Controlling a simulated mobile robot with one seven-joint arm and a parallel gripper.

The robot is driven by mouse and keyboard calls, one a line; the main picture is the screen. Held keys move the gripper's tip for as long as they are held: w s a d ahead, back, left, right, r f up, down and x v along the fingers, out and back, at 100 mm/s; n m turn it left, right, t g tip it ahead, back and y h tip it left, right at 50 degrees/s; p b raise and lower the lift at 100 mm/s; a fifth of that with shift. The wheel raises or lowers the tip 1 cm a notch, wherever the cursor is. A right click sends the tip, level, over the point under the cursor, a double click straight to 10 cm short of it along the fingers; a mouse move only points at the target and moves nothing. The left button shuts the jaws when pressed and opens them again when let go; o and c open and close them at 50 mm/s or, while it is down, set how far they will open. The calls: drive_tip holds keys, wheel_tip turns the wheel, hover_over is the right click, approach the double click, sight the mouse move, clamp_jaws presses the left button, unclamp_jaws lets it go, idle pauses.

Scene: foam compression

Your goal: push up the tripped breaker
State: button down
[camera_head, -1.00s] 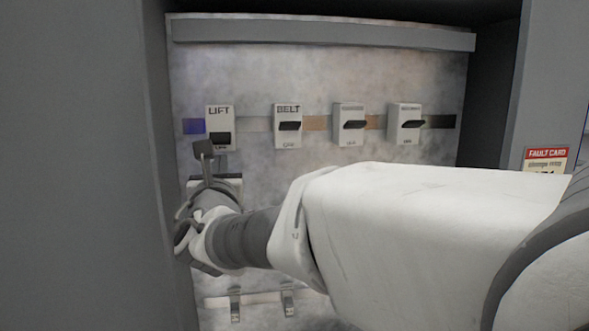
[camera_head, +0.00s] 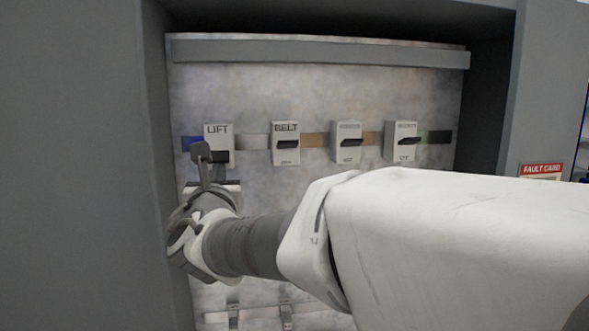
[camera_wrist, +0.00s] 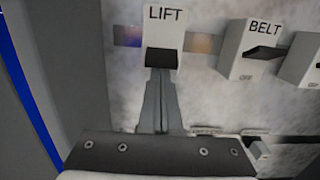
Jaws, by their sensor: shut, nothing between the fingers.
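The LIFT breaker (camera_head: 217,135) is the leftmost in the row, a white block with a black lever (camera_head: 219,157) at its lower part. The wrist view shows the LIFT breaker (camera_wrist: 165,22) with its lever (camera_wrist: 163,61) sitting low. My gripper (camera_head: 201,152) is shut and empty; in the wrist view its fingertips (camera_wrist: 160,72) are right below the LIFT lever. Whether they touch it I cannot tell. The BELT breaker (camera_head: 286,131) and two more to its right have levers nearer mid-height.
A third breaker (camera_head: 347,130) and a fourth breaker (camera_head: 402,130) stand on the same strip. The cabinet's left wall (camera_head: 150,130) is close to my gripper. A red-topped fault card (camera_head: 541,170) is on the right. Small fittings (camera_head: 286,308) sit low on the panel.

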drive_tip(key=shift+s+r+g+p, duration=0.15)
drive_tip(key=shift+r+g+p, duration=0.1)
drive_tip(key=shift+g+p, duration=0.35)
drive_tip(key=shift+s+r+p, duration=0.15)
drive_tip(key=shift+r+p, duration=0.2)
drive_tip(key=shift+p, duration=0.15)
drive_tip(key=shift+s+d+r+p, duration=0.1)
drive_tip(key=shift+r+p, duration=0.3)
drive_tip(key=shift+p, duration=0.2)
drive_tip(key=shift+r+p, duration=0.25)
drive_tip(key=shift+p, duration=0.05)
drive_tip(key=shift+s+r+g+h+p, duration=0.1)
drive_tip(key=shift+r+g+h+p, duration=0.2)
drive_tip(key=shift+g+p, duration=0.25)
drive_tip(key=b, duration=0.3)
approach(219, 156)
drive_tip(key=s+r, duration=0.2)
drive_tip(key=shift+s+d+r, duration=0.1)
drive_tip(key=shift+d+r, duration=0.2)
drive_tip(key=shift+r, duration=0.05)
